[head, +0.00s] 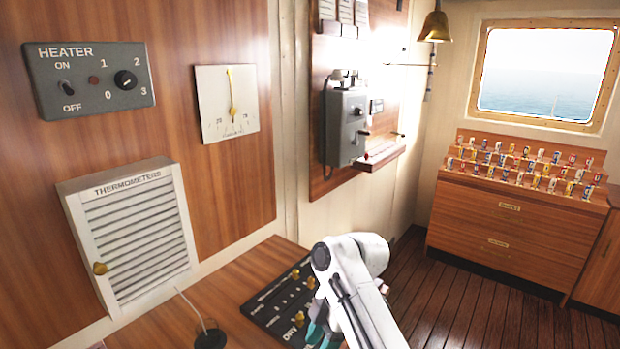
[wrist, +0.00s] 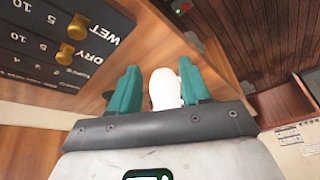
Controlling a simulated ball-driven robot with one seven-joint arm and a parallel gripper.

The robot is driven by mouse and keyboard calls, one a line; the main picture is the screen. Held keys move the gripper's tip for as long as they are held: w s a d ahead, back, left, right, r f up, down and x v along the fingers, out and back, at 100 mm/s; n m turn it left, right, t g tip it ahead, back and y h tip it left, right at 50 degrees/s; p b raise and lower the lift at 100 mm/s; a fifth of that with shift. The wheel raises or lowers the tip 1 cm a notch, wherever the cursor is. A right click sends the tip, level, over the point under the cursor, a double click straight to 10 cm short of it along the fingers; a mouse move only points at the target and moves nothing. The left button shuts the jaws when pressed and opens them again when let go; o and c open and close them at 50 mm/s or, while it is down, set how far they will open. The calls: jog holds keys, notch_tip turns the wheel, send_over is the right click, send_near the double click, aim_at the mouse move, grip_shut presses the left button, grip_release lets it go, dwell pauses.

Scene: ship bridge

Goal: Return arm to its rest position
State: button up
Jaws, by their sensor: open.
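My white arm (head: 352,280) reaches in from the bottom of the head view, low over the wooden desk beside a dark control panel (head: 282,305). My gripper (wrist: 153,88) shows in the wrist view with two teal fingers spread apart. A white rounded shape (wrist: 166,88) shows between the fingers; I cannot tell what it is or whether it lies beyond them. The panel with brass knobs (wrist: 78,27) and the words WET and DRY is at the upper left of the wrist view. In the head view the arm hides most of the gripper.
A heater box (head: 92,80), a gauge (head: 227,103) and a louvred thermometers cabinet (head: 135,240) are on the left wall. A dark cup (head: 208,338) with a thin rod stands on the desk. A telephone (head: 346,125) hangs further back. Wooden floor (head: 470,305) is clear at right.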

jog(key=s+d+f+m+t, duration=0.2)
jog(key=s+d+f+m, duration=0.9)
jog(key=s+f, duration=0.45)
jog(key=s+d+m+h, duration=0.2)
jog(key=s+d+m, duration=0.3)
jog(key=s, duration=0.6)
jog(key=s+d+m+h, duration=0.2)
jog(key=s+d+m, duration=0.4)
jog(key=s+d, duration=0.3)
jog(key=shift+s+d+r+t, duration=0.2)
jog(key=shift+s+r+t, duration=0.2)
jog(key=shift+s, duration=0.75)
jog(key=shift+a, duration=0.15)
